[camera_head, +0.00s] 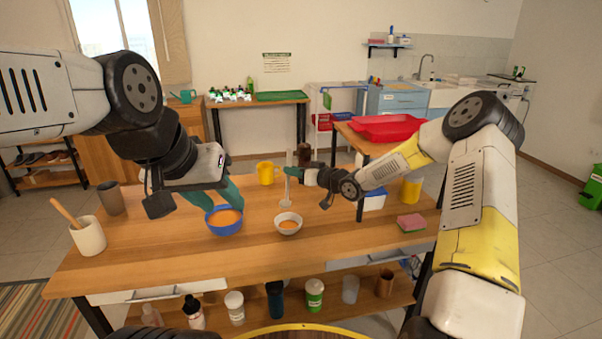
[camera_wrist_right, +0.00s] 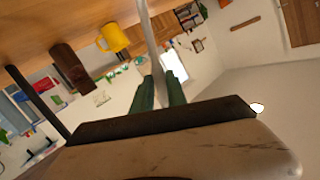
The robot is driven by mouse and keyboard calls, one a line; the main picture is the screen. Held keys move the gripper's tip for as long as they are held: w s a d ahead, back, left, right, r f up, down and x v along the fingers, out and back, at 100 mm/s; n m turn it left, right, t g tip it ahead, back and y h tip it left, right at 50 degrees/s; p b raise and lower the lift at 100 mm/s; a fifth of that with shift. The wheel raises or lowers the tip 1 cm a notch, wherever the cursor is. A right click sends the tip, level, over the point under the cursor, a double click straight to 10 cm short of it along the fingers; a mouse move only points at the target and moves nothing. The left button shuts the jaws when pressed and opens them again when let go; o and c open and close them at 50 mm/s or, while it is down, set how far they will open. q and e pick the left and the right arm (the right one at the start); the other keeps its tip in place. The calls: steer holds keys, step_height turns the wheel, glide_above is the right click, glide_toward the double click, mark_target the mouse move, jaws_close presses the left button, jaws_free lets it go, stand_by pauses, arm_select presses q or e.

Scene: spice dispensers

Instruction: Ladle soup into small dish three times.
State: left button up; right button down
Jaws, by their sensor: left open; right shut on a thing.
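A blue bowl (camera_head: 224,229) of orange soup stands on the wooden table. My open left gripper (camera_head: 218,195) is over its far side, with teal fingers close to the rim; whether they touch it I cannot tell. To its right is a small white dish (camera_head: 288,231) with orange soup in it. My right gripper (camera_head: 293,174) is shut on the grey ladle (camera_head: 287,191), held upright above or just behind the small dish. The ladle's lower end is hard to make out. In the right wrist view the ladle handle (camera_wrist_right: 150,42) sits between the green fingers (camera_wrist_right: 161,88).
A beige pot (camera_head: 88,237) with a wooden spoon and a brown cup (camera_head: 111,198) stand at the table's left. A yellow mug (camera_head: 266,173) is behind. A pink sponge (camera_head: 411,222) and yellow container (camera_head: 411,189) are at right. The front middle of the table is clear.

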steer(key=a, duration=2.2)
steer(key=shift+s, duration=0.2)
steer(key=shift+d, duration=0.1)
